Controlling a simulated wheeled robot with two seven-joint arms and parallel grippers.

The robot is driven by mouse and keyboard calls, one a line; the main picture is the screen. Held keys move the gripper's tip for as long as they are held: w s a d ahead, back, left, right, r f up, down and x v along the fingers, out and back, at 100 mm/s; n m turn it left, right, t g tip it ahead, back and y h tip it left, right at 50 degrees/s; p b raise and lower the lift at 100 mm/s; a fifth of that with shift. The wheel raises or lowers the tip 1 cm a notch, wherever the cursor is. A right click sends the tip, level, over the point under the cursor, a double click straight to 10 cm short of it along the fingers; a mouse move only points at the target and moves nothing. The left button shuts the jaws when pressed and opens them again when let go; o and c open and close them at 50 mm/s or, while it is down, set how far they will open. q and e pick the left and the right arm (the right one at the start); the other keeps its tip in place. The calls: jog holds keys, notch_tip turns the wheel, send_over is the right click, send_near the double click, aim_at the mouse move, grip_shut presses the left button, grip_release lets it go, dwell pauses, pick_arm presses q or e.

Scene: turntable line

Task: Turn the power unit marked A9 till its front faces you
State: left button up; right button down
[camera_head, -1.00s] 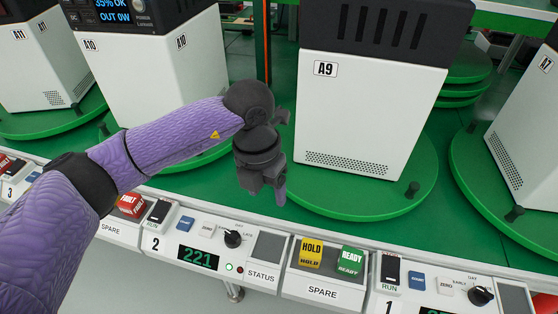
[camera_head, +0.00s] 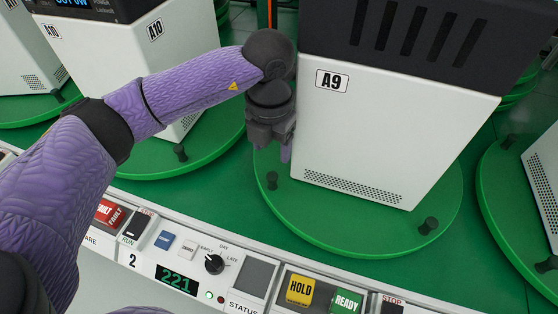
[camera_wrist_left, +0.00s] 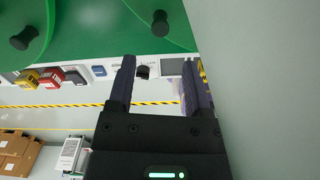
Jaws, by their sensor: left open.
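The power unit A9 (camera_head: 385,135) is a white box with a dark slotted top. It stands on a round green turntable (camera_head: 310,222) with black pegs (camera_head: 428,226) on its rim. The side towards me has the A9 label and a grille, with no display. My left gripper (camera_head: 284,150) points down beside the unit's left edge; whether it touches is unclear. In the left wrist view its fingers (camera_wrist_left: 158,85) are apart with nothing between them, and a plain pale wall, apparently the unit's side (camera_wrist_left: 270,80), fills the right. My right gripper is not in view.
Unit A10 (camera_head: 110,75) stands on its own turntable to the left, and another unit (camera_head: 545,170) at the right edge. A control panel (camera_head: 225,290) with HOLD (camera_head: 299,290) and READY (camera_head: 346,303) buttons runs along the front. Green deck between turntables is clear.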

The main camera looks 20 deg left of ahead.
aim_at(272, 175)
pick_arm(q)
notch_tip(272, 175, down, 10)
jog(key=b, duration=0.3)
jog(key=shift+s+r, duration=0.1)
jog(key=shift+r, duration=0.1)
jog(key=shift+f, duration=0.15)
jog(key=shift+c, duration=0.3)
jog(key=c, duration=0.7)
grip_shut()
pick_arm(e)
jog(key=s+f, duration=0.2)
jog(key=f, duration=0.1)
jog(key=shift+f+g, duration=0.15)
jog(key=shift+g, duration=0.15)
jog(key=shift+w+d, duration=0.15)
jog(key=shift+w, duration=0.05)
